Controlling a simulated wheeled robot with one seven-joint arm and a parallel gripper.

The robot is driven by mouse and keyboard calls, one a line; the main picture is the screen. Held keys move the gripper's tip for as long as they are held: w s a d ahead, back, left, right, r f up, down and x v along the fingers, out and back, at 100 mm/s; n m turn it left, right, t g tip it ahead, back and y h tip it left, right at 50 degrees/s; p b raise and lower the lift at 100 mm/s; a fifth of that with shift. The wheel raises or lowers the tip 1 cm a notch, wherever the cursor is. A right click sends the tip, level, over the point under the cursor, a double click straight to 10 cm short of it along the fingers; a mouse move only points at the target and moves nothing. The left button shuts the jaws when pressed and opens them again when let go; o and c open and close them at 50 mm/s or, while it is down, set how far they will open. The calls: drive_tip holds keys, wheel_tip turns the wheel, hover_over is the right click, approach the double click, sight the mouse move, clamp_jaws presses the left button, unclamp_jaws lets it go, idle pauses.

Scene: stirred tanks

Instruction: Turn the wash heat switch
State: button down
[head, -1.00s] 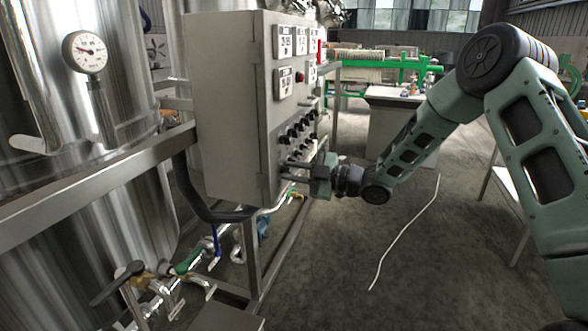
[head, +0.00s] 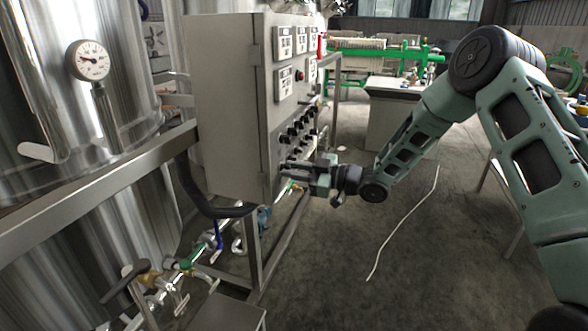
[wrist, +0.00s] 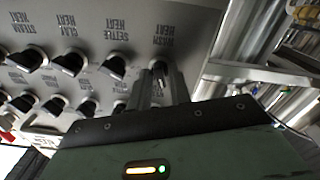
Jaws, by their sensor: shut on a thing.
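The wash heat switch (wrist: 160,68) is a small dark knob at the right end of a knob row in the wrist view, beside its upside-down "WASH HEAT" label. My gripper (wrist: 162,84) has its two grey fingers shut on this switch, one on each side, and they hide part of it. In the head view my gripper (head: 288,167) reaches the lower part of the control box's (head: 228,110) front panel from the right. The switch itself is hidden there by the fingers.
Close beside it are the settle heat knob (wrist: 113,68) and several other black knobs. A red button (head: 300,76) and white displays sit higher on the panel. Steel tanks (head: 60,110), pipes and valves (head: 185,263) stand left. The floor (head: 400,250) at right is open, with a white hose.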

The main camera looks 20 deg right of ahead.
drive_tip(key=c, duration=1.5)
unclamp_jaws()
drive_tip(key=shift+d, duration=0.1)
drive_tip(key=v, duration=1.7)
drive_tip(key=shift+s+b, duration=0.15)
drive_tip(key=shift+b, duration=0.25)
